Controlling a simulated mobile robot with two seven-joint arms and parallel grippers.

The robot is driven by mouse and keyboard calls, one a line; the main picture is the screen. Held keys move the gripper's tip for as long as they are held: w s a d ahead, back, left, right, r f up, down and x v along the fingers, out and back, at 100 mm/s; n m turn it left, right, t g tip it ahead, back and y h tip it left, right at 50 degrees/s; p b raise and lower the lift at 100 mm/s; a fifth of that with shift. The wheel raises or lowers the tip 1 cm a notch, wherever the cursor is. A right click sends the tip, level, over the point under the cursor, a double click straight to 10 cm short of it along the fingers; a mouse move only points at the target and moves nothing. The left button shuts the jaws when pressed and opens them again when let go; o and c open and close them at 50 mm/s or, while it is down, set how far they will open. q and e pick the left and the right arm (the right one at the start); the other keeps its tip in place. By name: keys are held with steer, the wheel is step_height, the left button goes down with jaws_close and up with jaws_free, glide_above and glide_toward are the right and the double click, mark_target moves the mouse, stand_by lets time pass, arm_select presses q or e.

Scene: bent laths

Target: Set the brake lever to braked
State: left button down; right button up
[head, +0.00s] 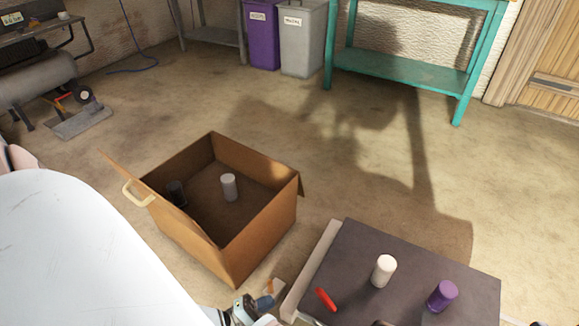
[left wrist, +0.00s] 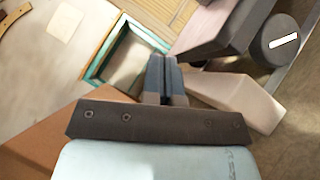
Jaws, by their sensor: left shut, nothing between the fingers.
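A short red piece (head: 326,299) shows on the left part of a dark-topped unit (head: 345,245) in the head view. It may be the brake lever, but I cannot tell, nor can I read its setting. My left gripper (head: 268,294) is low in the head view, between the cardboard box and the unit's pale left edge, apart from the red piece. In the left wrist view the fingers of my left gripper (left wrist: 161,64) are together and empty. Beside them are a dark block and a round dark part with a white mark (left wrist: 285,40). My right gripper cannot be made out.
A white cylinder (head: 384,270) and a purple cylinder (head: 442,295) stand on the unit. An open cardboard box (head: 262,238) with a grey and a dark cylinder inside is to the left. A teal bench (head: 400,67) and bins are behind. Floor between is clear.

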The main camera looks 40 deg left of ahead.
mark_target(326, 299)
arm_select(q)
steer(key=x, duration=0.3)
steer(key=d+x, duration=0.1)
steer(key=x, duration=0.3)
steer(key=s+x, duration=0.1)
steer(key=x, duration=0.3)
steer(key=shift+w+d+r, duration=0.15)
steer(key=shift+d+r, duration=0.2)
steer(key=shift+r, duration=0.05)
steer(key=shift+w+d+r, duration=0.1)
steer(key=shift+d+r, duration=0.2)
steer(key=shift+d, duration=0.2)
